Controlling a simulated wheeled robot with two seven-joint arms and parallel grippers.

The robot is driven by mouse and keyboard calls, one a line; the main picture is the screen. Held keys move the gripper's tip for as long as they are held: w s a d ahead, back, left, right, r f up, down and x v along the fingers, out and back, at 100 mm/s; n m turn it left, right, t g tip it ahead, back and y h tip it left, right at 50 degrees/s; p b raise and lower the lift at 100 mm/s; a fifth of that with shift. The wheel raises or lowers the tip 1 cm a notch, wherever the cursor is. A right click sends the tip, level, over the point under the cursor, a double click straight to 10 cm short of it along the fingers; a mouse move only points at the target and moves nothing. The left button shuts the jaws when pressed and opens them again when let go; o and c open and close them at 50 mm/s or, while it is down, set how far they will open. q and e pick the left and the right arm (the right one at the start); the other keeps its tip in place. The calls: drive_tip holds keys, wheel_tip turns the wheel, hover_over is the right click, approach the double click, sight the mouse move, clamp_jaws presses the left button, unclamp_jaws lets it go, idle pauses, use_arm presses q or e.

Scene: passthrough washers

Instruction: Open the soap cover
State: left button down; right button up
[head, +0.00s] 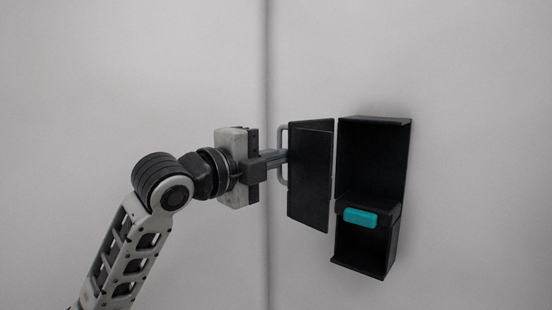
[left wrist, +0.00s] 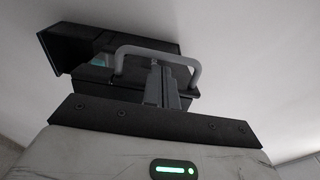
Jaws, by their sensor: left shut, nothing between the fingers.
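The soap dispenser (head: 372,160) is a black open-fronted box on the pale wall, with a teal piece (head: 360,217) low in it. Its black cover (head: 311,172) stands swung open to the left of the box. A grey handle (head: 284,155) is on the cover's left side; it also shows in the left wrist view (left wrist: 155,52). My left gripper (head: 284,158) is shut with nothing between its fingers. Its fingertips are at the handle and cover; in the left wrist view the fingers (left wrist: 160,85) overlap the handle's loop. Whether they touch it I cannot tell. My right gripper is not in view.
The pale wall (head: 470,150) is bare around the dispenser. A vertical seam or corner (head: 267,60) runs just left of the cover. Free room lies to the right and below the box.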

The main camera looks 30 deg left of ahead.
use_arm(q)
drive_tip(key=shift+w+a, duration=0.4)
drive_tip(key=shift+a, duration=0.35)
drive_tip(key=shift+w+a, duration=0.4)
drive_tip(key=shift+a, duration=0.3)
